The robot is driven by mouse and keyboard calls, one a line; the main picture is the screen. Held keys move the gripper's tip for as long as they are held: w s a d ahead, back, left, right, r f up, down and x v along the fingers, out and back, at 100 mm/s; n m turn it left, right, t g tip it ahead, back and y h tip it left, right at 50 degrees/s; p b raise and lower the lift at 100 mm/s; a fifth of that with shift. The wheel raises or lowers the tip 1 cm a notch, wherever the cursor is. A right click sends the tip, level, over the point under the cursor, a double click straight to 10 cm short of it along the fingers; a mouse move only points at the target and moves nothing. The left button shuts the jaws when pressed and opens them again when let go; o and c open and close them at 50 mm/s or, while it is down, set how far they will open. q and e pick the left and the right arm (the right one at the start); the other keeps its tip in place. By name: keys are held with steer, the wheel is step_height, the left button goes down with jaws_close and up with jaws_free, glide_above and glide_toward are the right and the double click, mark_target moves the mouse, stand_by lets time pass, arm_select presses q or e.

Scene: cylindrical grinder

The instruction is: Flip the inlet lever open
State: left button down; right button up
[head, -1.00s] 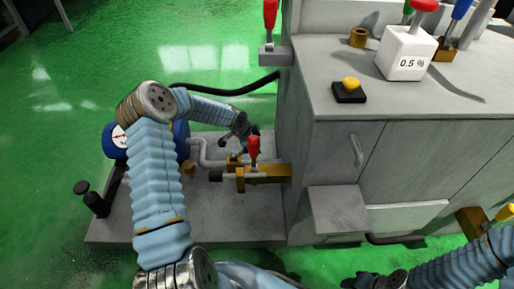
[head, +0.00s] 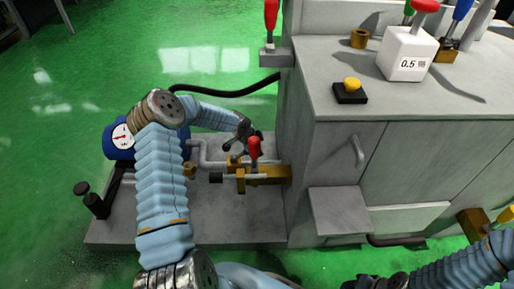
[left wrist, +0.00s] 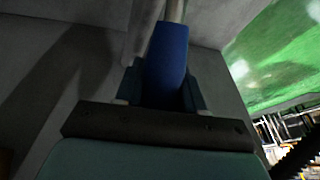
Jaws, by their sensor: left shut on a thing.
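A blue lever handle (left wrist: 167,65) fills the middle of the left wrist view, on a pale metal stem. My left gripper (left wrist: 160,90) is shut on this handle, with a finger on each side of it. In the head view my left gripper (head: 244,140) is at the brass pipework (head: 264,176) beside the machine cabinet, and it hides the blue handle there. A red lever (head: 254,148) stands upright on that brass valve, just in front of the gripper. My right gripper (head: 376,282) is cut off at the bottom edge, and its fingers cannot be made out.
A blue pump with a white gauge (head: 121,136) sits on the grey base plate (head: 200,225). The grey cabinet (head: 340,150) stands right of the valves. A white box marked 0.5 % (head: 406,58) and a yellow button (head: 352,84) are on its top. Green floor is open to the left.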

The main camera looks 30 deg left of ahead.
arm_select(q)
steer(key=shift+s+a+r, duration=0.1)
steer(key=shift+s+a+r+p, duration=0.15)
steer(key=shift+r+p, duration=0.15)
steer(key=shift+p, duration=0.15)
steer(key=shift+s+a+r+t+h+p, duration=0.2)
steer(key=shift+a+r+t+h+p, duration=0.25)
steer(key=shift+h, duration=0.25)
steer(key=shift+s+a+r+t+h, duration=0.1)
steer(key=shift+s+a+t+h, duration=0.1)
steer(key=shift+t+h, duration=0.1)
steer(key=shift+s+a+r+n+t+h+b, duration=0.1)
steer(key=shift+a+r+n+t+h+b, duration=0.05)
steer(key=shift+a+n+t+h+b, duration=0.2)
steer(key=a+t+h+b, duration=0.1)
steer(key=b, duration=0.1)
steer(key=s+a+r+h+b, duration=0.1)
steer(key=b, duration=0.1)
steer(key=s+a+t+h+b, duration=0.1)
steer(key=b, duration=0.2)
steer(key=shift+a+r+n+t+h, duration=0.2)
steer(key=shift+r+n+t+h, duration=0.1)
steer(key=shift+r+n+h, duration=0.05)
steer(key=shift+s+a+r+t+h+b, duration=0.5)
steer(key=shift+a+t+h+b, duration=0.15)
steer(key=shift+b, duration=0.6)
